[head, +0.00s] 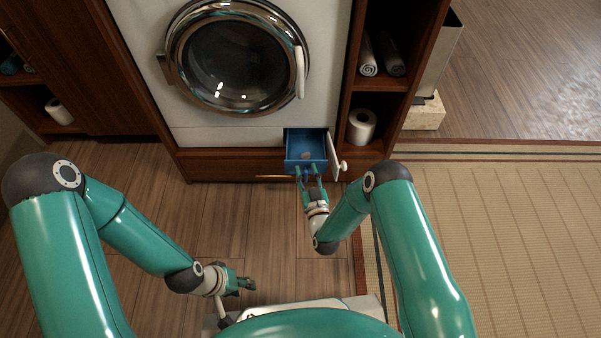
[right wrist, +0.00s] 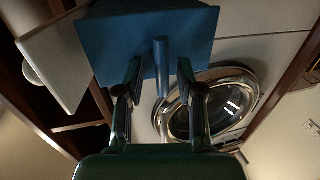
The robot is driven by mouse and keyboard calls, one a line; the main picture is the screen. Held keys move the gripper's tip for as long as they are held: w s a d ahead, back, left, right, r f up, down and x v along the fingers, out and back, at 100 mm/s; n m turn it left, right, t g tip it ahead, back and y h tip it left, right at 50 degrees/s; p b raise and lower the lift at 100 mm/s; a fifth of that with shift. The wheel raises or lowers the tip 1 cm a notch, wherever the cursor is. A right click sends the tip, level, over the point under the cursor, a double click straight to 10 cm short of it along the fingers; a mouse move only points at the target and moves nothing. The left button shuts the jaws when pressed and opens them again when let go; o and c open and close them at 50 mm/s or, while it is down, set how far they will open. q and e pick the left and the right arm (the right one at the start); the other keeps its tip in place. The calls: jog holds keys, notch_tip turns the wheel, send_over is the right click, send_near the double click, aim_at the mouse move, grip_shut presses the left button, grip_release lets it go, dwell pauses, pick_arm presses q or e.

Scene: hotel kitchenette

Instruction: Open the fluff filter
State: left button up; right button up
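The fluff filter (head: 292,145) is a blue, open-topped drawer low on the white washing machine. It stands out from the front, and a small pale thing lies inside it. Its white flap (head: 335,152) stands open on the right side. My right gripper (head: 311,173) is in front of the filter. In the right wrist view, the filter's blue front (right wrist: 120,45) faces me, and its upright handle (right wrist: 161,62) lies between the spread fingers (right wrist: 160,72), with gaps on both sides. My left gripper (head: 246,284) is low, far from the machine; its finger gap is unclear.
The washing machine's round glass door (head: 236,62) is closed above the filter. A wooden shelf on the right holds a paper roll (head: 362,126) and rolled towels (head: 380,55). A brass-coloured bar (head: 275,177) lies left of my right gripper. The wooden floor (head: 225,220) between the arms is clear.

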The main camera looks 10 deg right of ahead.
jog(key=s, duration=0.7)
jog(key=shift+s+d, duration=0.25)
jog(key=shift+d, duration=0.1)
